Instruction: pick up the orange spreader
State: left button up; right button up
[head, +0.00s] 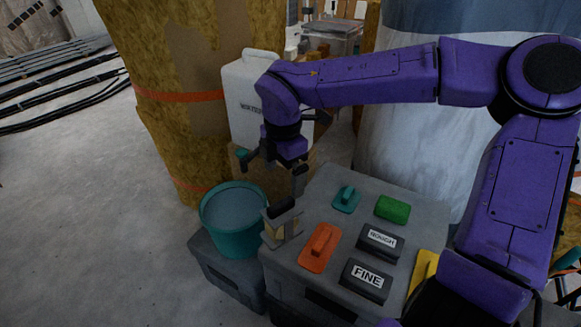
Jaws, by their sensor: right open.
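The orange spreader (319,248) lies flat on the grey case top, a flat plate with a raised handle. My right gripper (272,176) hangs from the purple arm that comes in from the right. It is open and empty, above and to the upper left of the spreader, in front of the white jug and clear of the case top. My left gripper does not show.
The grey case (330,190) also bears a teal spreader (346,199), a green block (393,209), and black blocks marked ROUGH (380,242) and FINE (366,281). A trowel-like tool (281,222) sits at its left edge. A teal bucket (233,240) and white jug (243,105) stand nearby.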

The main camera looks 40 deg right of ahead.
aim_at(315, 256)
jog(key=z, duration=1.45)
